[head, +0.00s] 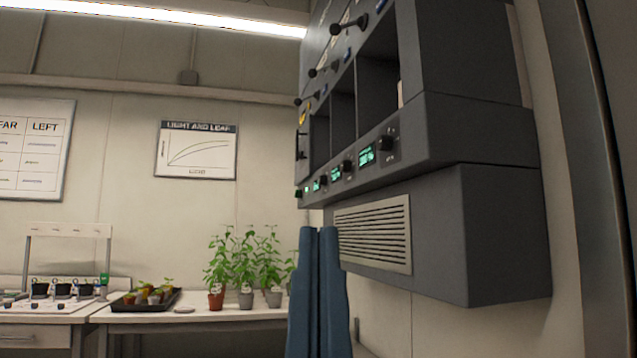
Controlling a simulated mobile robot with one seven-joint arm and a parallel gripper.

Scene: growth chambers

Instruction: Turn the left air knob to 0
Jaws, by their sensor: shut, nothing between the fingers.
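A grey growth chamber unit (480,130) hangs on the right wall, seen at a steep angle. Its lower front strip carries a row of black knobs beside small green displays. The nearest knob (385,143) is the largest in view, next to a lit display (367,156). A middle knob (347,165) and a farther knob (323,180) lie further left. Their labels and pointer settings are too small to read, so I cannot tell which is the air knob.
A slatted vent (375,234) sits under the knob strip. Black handles (348,25) stick out above the open compartments. A table (190,314) with potted plants (246,262) and a black tray (146,300) stands at the back left.

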